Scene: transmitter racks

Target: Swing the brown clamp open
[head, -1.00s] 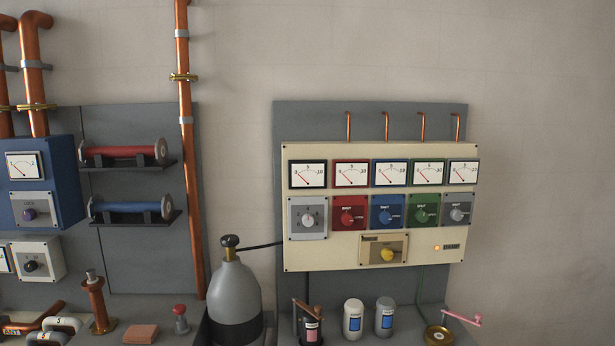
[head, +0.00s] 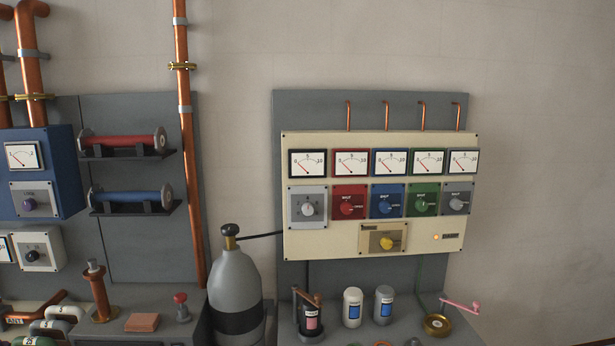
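The brown clamp (head: 308,297) is a small brown bar at the top of a dark canister with a pink label (head: 311,318), on the grey bench below the cream meter panel. The bar slants across the canister's top and seems to lie over it. It is too small to tell how it is fastened. A similar pink arm (head: 460,306) stands to the right, beside a brass round fitting (head: 437,324). My gripper is not in view.
Two canisters with blue labels, one white (head: 352,307) and one grey (head: 384,305), stand close to the right of the clamp. A tall grey bottle (head: 237,285) stands to its left. The cream panel (head: 374,144) with gauges and knobs is on the wall above.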

